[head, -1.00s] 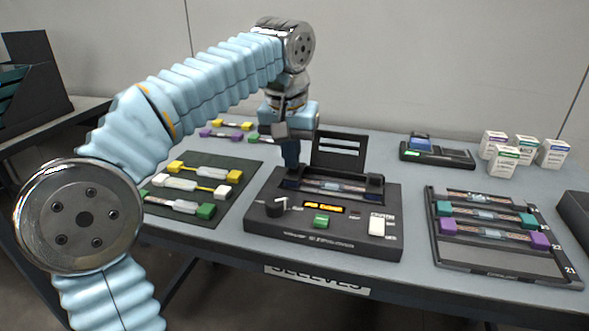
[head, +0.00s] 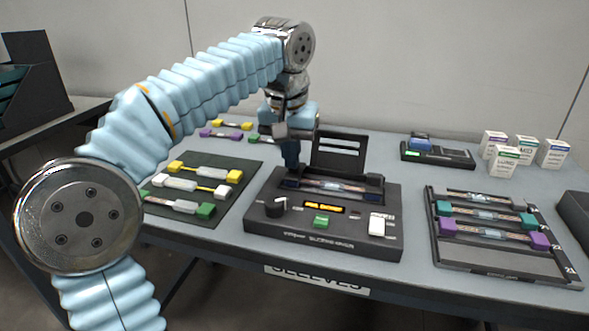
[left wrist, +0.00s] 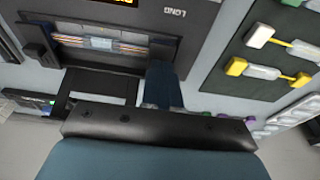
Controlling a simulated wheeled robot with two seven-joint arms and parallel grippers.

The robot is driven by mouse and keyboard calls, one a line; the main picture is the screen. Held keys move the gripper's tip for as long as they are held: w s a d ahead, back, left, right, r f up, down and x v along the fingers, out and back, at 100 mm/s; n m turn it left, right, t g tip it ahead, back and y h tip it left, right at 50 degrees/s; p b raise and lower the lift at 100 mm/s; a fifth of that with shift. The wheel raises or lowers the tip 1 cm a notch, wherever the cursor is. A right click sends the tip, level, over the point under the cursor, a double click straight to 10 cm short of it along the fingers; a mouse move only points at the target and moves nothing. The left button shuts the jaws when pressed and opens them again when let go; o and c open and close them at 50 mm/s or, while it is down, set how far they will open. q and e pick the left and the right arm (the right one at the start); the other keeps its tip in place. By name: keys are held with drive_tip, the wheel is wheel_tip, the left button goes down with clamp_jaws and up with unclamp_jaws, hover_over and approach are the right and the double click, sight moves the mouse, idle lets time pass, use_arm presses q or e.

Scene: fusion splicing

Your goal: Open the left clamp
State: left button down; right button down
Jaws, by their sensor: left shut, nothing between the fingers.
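The black splicer (head: 262,228) stands on the table with its lid (head: 338,152) raised at the back. A fibre (head: 332,187) with a clear middle section lies across its bay; it also shows in the left wrist view (left wrist: 100,43). My left gripper (head: 291,168) points down at the left end of the bay, fingers shut and empty. In the left wrist view its dark finger (left wrist: 163,86) covers part of the left clamp area, so the clamp's state and any contact are unclear. The right clamp (head: 374,184) is a dark block at the bay's other end. My right gripper is not in view.
A dark mat (head: 235,163) with several colour-ended fibre pieces lies left of the splicer. A black tray (head: 470,260) with more pieces lies to the right. A small device (head: 437,153) and several white boxes (head: 503,160) stand at the back right.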

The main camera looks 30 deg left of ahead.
use_arm(q)
drive_tip(key=shift+s+d+f+b, duration=0.15)
drive_tip(key=shift+f+b, duration=0.45)
drive_tip(key=shift+f, duration=0.35)
drive_tip(key=shift+w+a+p, duration=0.2)
drive_tip(key=shift+p, duration=0.15)
drive_tip(key=shift+w+r+p, duration=0.15)
drive_tip(key=shift+r+p, duration=0.3)
drive_tip(key=shift+p, duration=0.1)
drive_tip(key=shift+w+a+r+p, duration=0.15)
drive_tip(key=shift+w+r+p, duration=0.2)
drive_tip(key=shift+p, duration=0.15)
